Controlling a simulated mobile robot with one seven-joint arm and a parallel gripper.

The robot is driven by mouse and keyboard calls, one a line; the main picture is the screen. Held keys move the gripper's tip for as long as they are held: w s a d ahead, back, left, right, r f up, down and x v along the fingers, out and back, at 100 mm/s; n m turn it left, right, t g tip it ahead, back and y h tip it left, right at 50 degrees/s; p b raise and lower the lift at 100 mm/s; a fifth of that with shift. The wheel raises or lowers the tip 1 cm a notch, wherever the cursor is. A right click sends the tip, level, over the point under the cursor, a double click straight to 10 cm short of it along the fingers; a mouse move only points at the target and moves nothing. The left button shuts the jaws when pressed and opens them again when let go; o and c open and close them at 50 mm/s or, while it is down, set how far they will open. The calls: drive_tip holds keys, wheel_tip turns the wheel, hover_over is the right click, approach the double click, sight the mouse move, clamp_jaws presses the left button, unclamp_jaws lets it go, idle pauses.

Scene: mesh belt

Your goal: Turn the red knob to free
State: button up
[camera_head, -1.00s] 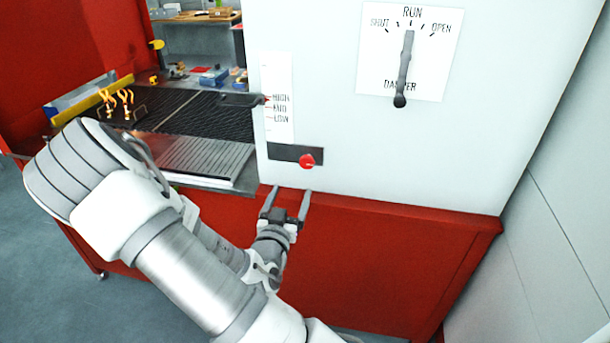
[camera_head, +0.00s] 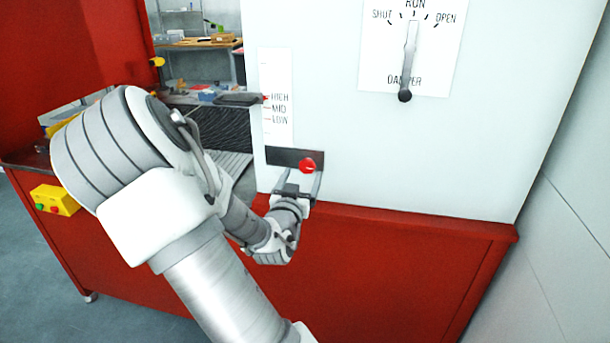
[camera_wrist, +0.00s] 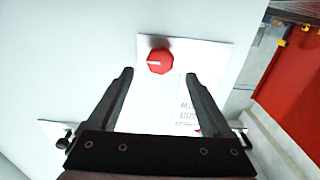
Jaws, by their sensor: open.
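The red knob (camera_head: 307,166) sits on a dark plate (camera_head: 285,157) on the white panel, below the HIGH, MID, LOW scale. In the wrist view the red knob (camera_wrist: 160,61) shows a pale mark on its face, lying roughly level, on a plate that looks white there. My gripper (camera_head: 299,178) is open and empty, just below the knob in the head view. In the wrist view its fingertips (camera_wrist: 159,73) stand apart on either side, with the knob a little beyond them. Whether a finger touches the knob I cannot tell. No "free" label is readable.
A damper lever (camera_head: 408,62) hangs on a white plate at upper right, its black end downward. A red base ledge (camera_head: 415,222) juts below the panel. A yellow button box (camera_head: 55,200) is at left. A mesh belt (camera_head: 222,130) lies behind my arm.

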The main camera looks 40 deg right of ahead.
sight(306, 167)
drive_tip(key=shift+x, duration=2.1)
drive_tip(key=shift+c, duration=0.3)
clamp_jaws()
